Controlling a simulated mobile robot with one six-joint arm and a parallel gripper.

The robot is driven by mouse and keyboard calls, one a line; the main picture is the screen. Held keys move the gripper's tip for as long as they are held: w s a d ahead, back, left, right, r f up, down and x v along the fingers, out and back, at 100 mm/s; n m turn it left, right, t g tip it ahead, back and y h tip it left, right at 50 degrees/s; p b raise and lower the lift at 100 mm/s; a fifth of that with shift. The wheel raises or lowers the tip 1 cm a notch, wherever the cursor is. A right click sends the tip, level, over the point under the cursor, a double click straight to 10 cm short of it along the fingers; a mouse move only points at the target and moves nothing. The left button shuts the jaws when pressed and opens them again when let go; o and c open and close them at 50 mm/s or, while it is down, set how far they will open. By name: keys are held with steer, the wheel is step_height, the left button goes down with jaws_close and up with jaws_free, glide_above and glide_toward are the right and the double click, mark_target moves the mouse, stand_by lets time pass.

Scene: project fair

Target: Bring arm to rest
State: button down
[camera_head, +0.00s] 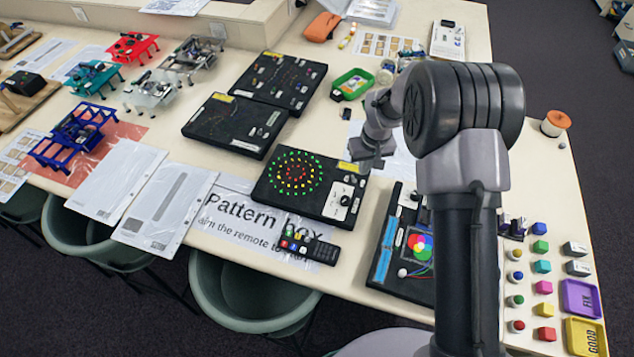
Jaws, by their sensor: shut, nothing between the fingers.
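My arm rises at the right of the head view, with its thick elbow joint high over the table. My gripper (368,157) is the small grey end left of the elbow, above the far right corner of the pattern box (312,186). It is shut and holds nothing. The pattern box is a black board with rings of green, yellow and red dots. A black remote (309,245) lies on the printed "Pattern box" sheet (232,217) in front of it. The arm hides part of the table behind it.
Two more black boards (235,124) (278,81) lie beyond the pattern box. A board with coloured discs (408,248) is close to my arm. Small coloured blocks and purple (580,298) and yellow (586,338) trays stand at the right. Several small legged robots (73,135) stand at the left. Green chairs (245,290) are in front.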

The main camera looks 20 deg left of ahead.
step_height(320, 180, up, 2)
steer(key=shift+d+r+p, duration=0.1)
steer(key=shift+p, duration=0.3)
steer(key=s+d+r+m+t+y+b, duration=0.1)
steer(key=s+d+r+m+b, duration=0.2)
steer(key=s+d+r+b, duration=0.3)
steer(key=s+d+r+m+t+b, duration=0.1)
steer(key=s+d+r+m+b, duration=0.25)
steer(key=s+r+b, duration=0.4)
steer(key=s+d+f+m+t+b, duration=0.1)
steer(key=s+d+b, duration=0.1)
steer(key=s, duration=0.6)
steer(key=s+d+f+m+t+b, duration=0.1)
steer(key=s+f+m+b, duration=0.1)
steer(key=s, duration=0.7)
steer(key=shift+s+d+b, duration=0.25)
steer(key=shift+d+b, duration=0.1)
steer(key=shift+f+m, duration=0.1)
steer(key=shift+m, duration=0.15)
